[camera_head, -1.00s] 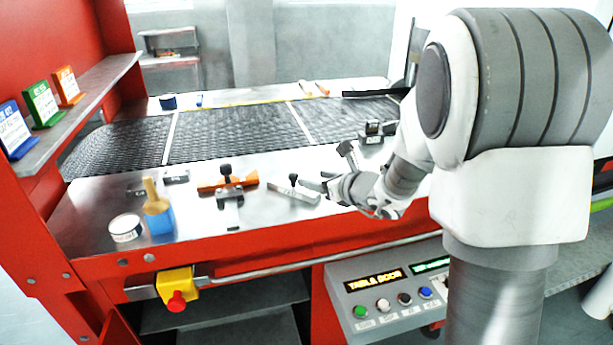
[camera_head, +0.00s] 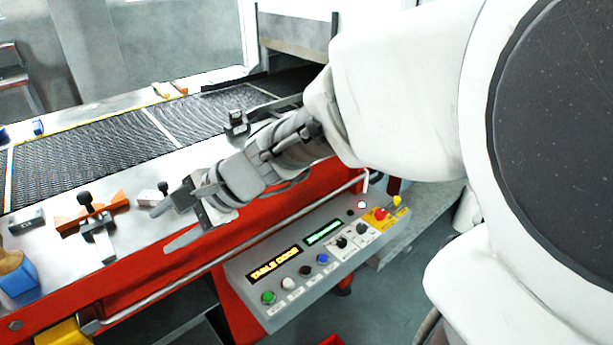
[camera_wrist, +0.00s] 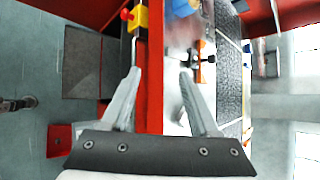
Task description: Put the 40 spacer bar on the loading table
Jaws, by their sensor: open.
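My gripper (camera_head: 161,232) is open, with nothing between its fingers. It hangs at the red front edge of the steel table (camera_head: 138,178); the wrist view also shows its spread fingers (camera_wrist: 159,73) over that edge. A pale bar with a black knob (camera_head: 150,196) lies on the steel just beyond the upper finger, partly hidden by it. No number is legible on any bar, so I cannot tell which is the 40 spacer bar. A small grey block (camera_head: 27,222) lies farther left.
An orange piece with a grey clamp and black knob (camera_head: 92,215) sits left of my gripper. A blue-based brush (camera_head: 18,275) stands at far left. The black mesh belt (camera_head: 95,155) runs behind. A button panel (camera_head: 310,262) juts out below, right.

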